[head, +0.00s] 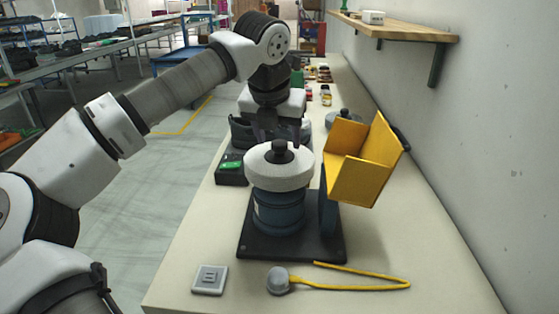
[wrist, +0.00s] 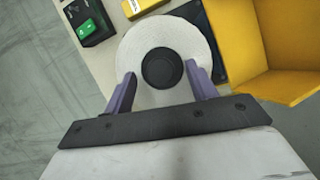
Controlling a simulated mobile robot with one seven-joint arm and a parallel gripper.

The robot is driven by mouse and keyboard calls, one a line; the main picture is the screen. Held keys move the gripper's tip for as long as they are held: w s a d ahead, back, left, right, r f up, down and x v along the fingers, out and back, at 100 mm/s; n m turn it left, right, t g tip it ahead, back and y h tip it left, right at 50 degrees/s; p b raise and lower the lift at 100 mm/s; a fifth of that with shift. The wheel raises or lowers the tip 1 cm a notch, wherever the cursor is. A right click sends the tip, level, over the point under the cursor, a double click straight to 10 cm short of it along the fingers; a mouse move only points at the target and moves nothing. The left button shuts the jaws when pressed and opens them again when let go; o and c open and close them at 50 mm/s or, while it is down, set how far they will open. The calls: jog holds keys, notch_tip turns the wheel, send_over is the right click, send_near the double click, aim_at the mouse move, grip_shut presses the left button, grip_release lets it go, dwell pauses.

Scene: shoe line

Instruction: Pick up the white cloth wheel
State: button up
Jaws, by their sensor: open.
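The white cloth wheel (head: 279,170) is a thick pale disc with a black knob (head: 279,152) at its centre. It sits on top of a blue motor housing (head: 279,212) on a dark base plate. In the wrist view the wheel (wrist: 188,35) lies just ahead of my gripper (wrist: 160,85), with the black hub between the fingertips in the picture. My gripper is open, its two purple fingers spread over the wheel. I cannot tell whether the fingers touch it. In the head view the fingers are hard to make out above the wheel.
A yellow guard (head: 363,160) stands close on the right of the wheel. A black box with a green switch (head: 232,167) is on the left. A wooden shelf (head: 395,25) is on the right wall.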

jog(key=shift+w+f, duration=0.2)
jog(key=shift+f, duration=0.3)
grip_shut()
jog(key=shift+r, duration=0.15)
